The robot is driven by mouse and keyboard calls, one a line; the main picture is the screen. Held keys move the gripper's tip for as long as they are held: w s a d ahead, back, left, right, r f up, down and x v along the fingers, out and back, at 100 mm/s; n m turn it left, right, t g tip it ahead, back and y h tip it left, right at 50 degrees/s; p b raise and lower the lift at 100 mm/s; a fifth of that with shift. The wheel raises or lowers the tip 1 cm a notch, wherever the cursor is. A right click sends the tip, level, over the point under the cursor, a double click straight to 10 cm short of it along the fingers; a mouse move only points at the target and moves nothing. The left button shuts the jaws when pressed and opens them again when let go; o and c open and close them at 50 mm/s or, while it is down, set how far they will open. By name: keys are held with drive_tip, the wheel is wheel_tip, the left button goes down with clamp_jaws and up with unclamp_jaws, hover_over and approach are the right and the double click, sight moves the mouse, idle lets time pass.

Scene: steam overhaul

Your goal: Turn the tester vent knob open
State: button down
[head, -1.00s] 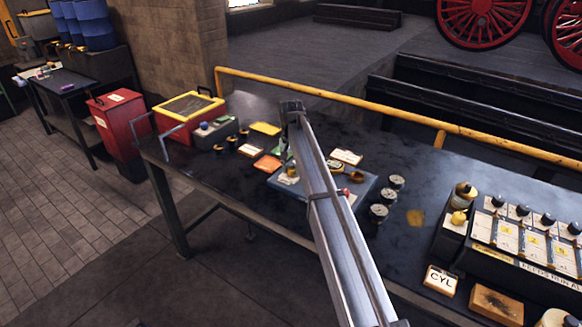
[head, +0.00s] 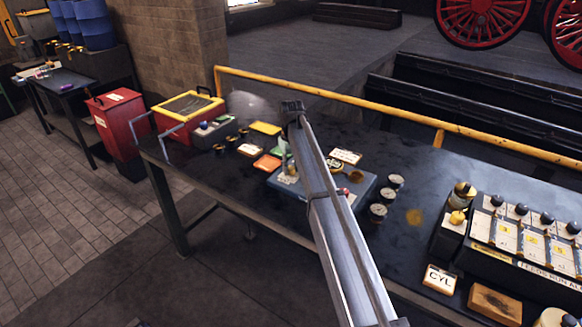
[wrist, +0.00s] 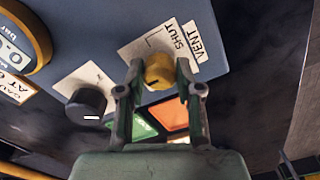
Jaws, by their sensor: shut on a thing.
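The tester (head: 367,186) is a blue-grey panel on the dark bench, partly hidden by my arm in the head view. In the wrist view its blue face (wrist: 105,40) fills the upper left. The yellow vent knob (wrist: 158,68) sits on a white plate, near the printed words SHUT and VENT (wrist: 194,40). My gripper (wrist: 159,78) is shut on this knob, one finger on each side. The knob's pointer direction is hard to tell. In the head view my gripper (head: 284,158) is small and mostly hidden at the tester's left end.
A black knob (wrist: 86,103) sits beside the vent knob, with a yellow-rimmed gauge (wrist: 22,38) farther left. Orange (head: 267,162) and green cards lie by the tester. Several round tins (head: 378,212) stand to its right. A yellow rail (head: 400,124) runs behind the bench.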

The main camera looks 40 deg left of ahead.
sight(291, 168)
drive_tip(key=shift+f, duration=0.1)
idle(0.4)
drive_tip(key=c, duration=0.8)
unclamp_jaws()
drive_tip(key=shift+o, duration=0.2)
wheel_tip(291, 168, up, 12)
